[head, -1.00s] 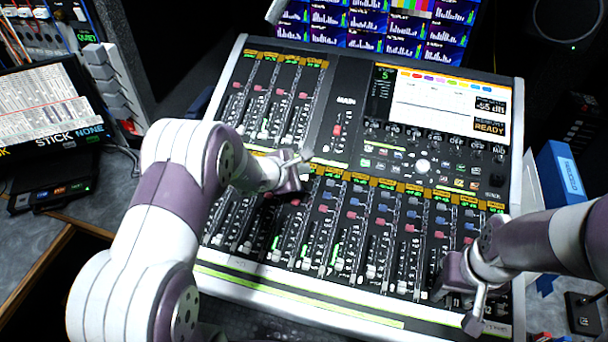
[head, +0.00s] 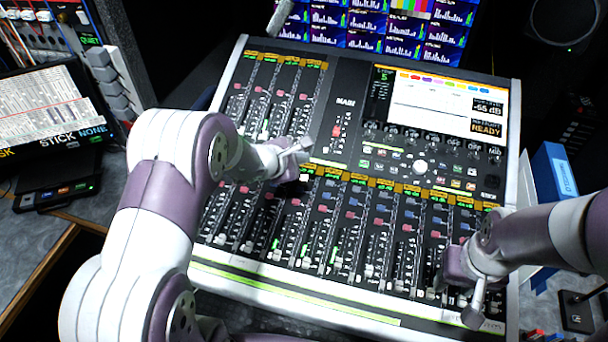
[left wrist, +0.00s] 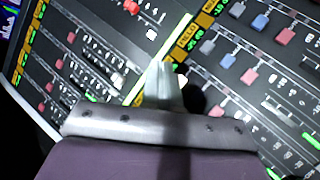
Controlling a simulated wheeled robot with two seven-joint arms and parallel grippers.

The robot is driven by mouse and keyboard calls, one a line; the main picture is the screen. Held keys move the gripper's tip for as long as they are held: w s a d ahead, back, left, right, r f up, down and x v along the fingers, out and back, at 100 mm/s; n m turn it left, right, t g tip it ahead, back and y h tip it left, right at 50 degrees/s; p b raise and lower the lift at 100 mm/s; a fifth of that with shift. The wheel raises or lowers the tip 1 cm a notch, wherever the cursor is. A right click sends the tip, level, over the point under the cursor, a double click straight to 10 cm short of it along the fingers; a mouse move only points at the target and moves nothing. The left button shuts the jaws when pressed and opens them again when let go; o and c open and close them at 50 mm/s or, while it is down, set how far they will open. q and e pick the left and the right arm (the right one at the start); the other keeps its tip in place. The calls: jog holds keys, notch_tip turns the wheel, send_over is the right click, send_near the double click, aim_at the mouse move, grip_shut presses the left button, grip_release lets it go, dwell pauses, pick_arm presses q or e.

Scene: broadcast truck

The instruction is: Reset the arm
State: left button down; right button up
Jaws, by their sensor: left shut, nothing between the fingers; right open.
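My left arm comes in from the left in the head view. Its gripper (head: 298,149) is over the upper middle of the mixing console (head: 346,62), near the yellow label strip below the main section. In the left wrist view the fingers (left wrist: 163,80) are together with nothing between them, above the console's faders and coloured buttons. I cannot tell whether they touch the panel. My right gripper (head: 474,312) is over the console's lower right corner; it is open and looks empty, its fingers partly hidden by its own body.
A display screen (head: 440,100) is set in the console's upper right. A monitor wall (head: 385,30) stands behind. A blue box (head: 556,172) is at the right, a small black device (head: 578,310) at lower right. At left are a tilted screen (head: 45,110) and black box (head: 58,188).

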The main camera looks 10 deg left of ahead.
dwell(0.6)
pick_arm(q)
jog(key=s+f+m+g, duration=0.1)
jog(key=s, duration=0.1)
jog(key=s+d+f+m+g, duration=0.1)
jog(key=s+m, duration=0.1)
jog(key=s, duration=0.1)
jog(key=shift+s+d+f+m+g+h, duration=0.3)
jog(key=shift+d+f+g, duration=0.1)
jog(key=s+a+r+m+g+y, duration=0.2)
jog(key=s+r+m, duration=0.1)
jog(key=s+m, duration=0.6)
jog(key=s+a+r+m+g+y, duration=0.1)
jog(key=s+r+m+g+y, duration=0.2)
jog(key=s+m, duration=0.6)
jog(key=shift+s+a, duration=0.35)
jog(key=shift+s, duration=0.3)
